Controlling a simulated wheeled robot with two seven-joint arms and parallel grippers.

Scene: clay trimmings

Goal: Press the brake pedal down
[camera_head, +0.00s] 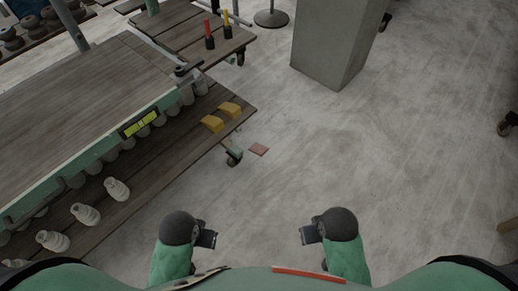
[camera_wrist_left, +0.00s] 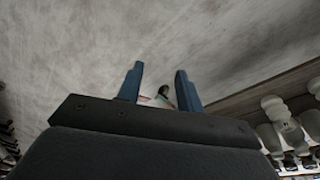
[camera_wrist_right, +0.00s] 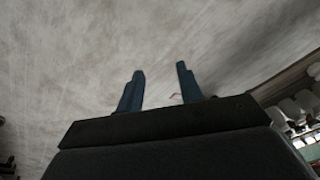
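A caster (camera_head: 233,157) with a dark wheel and a green part stands under the near corner of the wooden cart. Its brake pedal is too small to make out for sure. A flat reddish-brown square (camera_head: 258,149) lies on the floor just right of it. My left gripper (camera_head: 207,239) is open and empty, nearer to me than the caster. In the left wrist view, the caster (camera_wrist_left: 164,91) shows far off between the open fingers. My right gripper (camera_head: 309,235) is also open and empty, to the right. The reddish square (camera_wrist_right: 176,97) shows small in the right wrist view.
The two-level cart (camera_head: 90,110) fills the left side, with pale turned pieces (camera_head: 118,189) and yellow blocks (camera_head: 229,109) on its lower shelf. A concrete pillar (camera_head: 333,45) stands at the back. The floor (camera_head: 390,170) between is clear.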

